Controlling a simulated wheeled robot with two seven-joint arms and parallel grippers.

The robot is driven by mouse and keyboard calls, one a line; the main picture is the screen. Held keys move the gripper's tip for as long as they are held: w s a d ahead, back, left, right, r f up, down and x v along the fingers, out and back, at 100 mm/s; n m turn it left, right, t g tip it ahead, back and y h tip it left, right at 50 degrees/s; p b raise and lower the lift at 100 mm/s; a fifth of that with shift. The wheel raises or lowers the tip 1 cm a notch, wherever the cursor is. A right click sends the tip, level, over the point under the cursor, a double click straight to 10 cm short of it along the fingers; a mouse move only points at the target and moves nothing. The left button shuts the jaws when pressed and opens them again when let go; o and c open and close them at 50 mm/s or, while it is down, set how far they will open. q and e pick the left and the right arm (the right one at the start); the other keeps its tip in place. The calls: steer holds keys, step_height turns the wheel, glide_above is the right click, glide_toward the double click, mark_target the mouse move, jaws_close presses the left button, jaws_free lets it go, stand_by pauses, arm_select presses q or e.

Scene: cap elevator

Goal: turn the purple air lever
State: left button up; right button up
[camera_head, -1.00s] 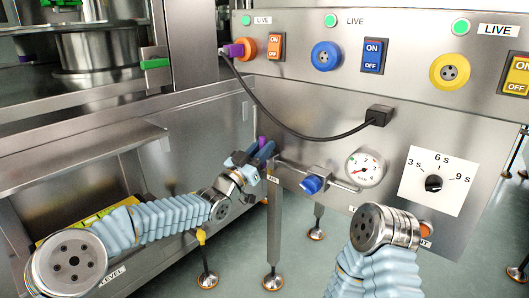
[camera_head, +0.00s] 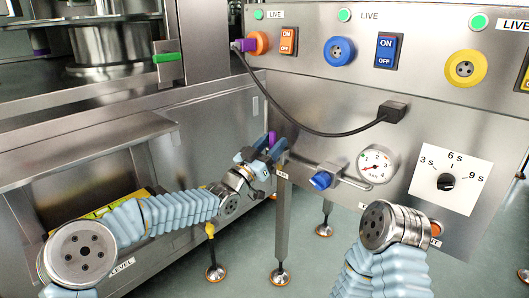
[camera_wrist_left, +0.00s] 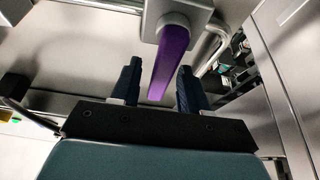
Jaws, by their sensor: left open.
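The purple air lever (camera_wrist_left: 169,62) hangs from a grey valve body (camera_wrist_left: 178,14) in the left wrist view. In the head view only a small part of the purple lever (camera_head: 271,138) shows, just above my left gripper (camera_head: 262,152). My left gripper (camera_wrist_left: 157,86) is open. Its two dark fingers stand on either side of the lever's lower end, with a gap visible on each side. My right arm (camera_head: 395,235) shows at the lower right of the head view; its gripper is out of the frame.
A blue knob (camera_head: 320,180) on a pipe and a pressure gauge (camera_head: 375,166) are right of my left gripper. A black cable (camera_head: 300,124) loops across the panel above. A metal leg (camera_head: 282,225) stands below the gripper.

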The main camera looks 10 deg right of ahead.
arm_select(q)
steer(key=v, duration=1.3)
steer(key=shift+s+a+f, duration=0.2)
steer(key=shift+f, duration=0.1)
steer(key=s+a+f+n+g+y, duration=0.2)
steer(key=s+a+f+n+y, duration=0.15)
steer(key=f, duration=0.85)
steer(key=s+a+f+n+g+y, duration=0.2)
steer(key=s+a+f+y, duration=0.15)
steer(key=f, duration=0.85)
steer(key=s+a+f+n+g+y, duration=0.2)
steer(key=s+a+f+n+y, duration=0.15)
steer(key=f, duration=0.75)
steer(key=s+a+f+n+g+y, duration=0.1)
steer(key=s+a+f+g, duration=0.2)
steer(key=s+f, duration=0.35)
steer(key=s+a+f+n+g+y, duration=0.2)
steer(key=s+a+f+g, duration=0.15)
steer(key=s, duration=0.65)
step_height(320, 180, up, 13)
steer(key=s+p, duration=0.2)
steer(key=p, duration=1.2)
